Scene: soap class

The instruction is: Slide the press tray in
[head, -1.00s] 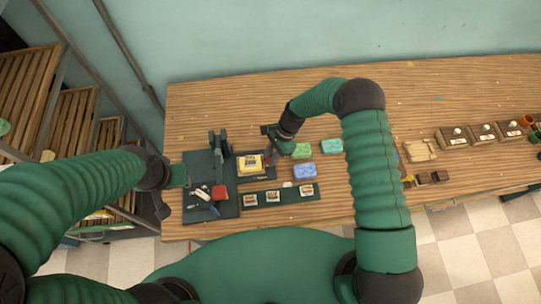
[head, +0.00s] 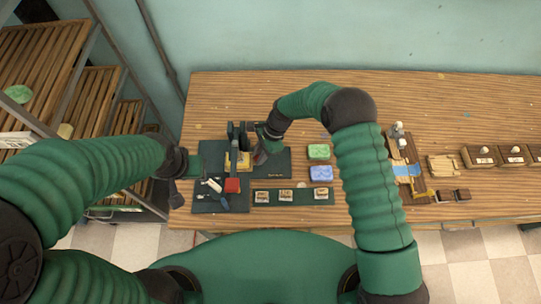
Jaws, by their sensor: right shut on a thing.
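The dark press (head: 236,132) stands upright on a dark mat at the left part of the table. The press tray with a yellow block (head: 238,163) sits at the foot of the press, between its uprights, partly covered by them. My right gripper (head: 262,154) reaches down at the tray's right side and is shut on the tray; its fingertips are hard to make out. My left gripper (head: 180,178) hangs at the left edge of the mat, apart from the tray, and its jaws are too unclear to read.
A dark strip (head: 271,202) holds small stamped pieces. A green soap (head: 319,151) and a blue soap (head: 321,173) lie to the right. Wooden racks (head: 38,70) stand at the left.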

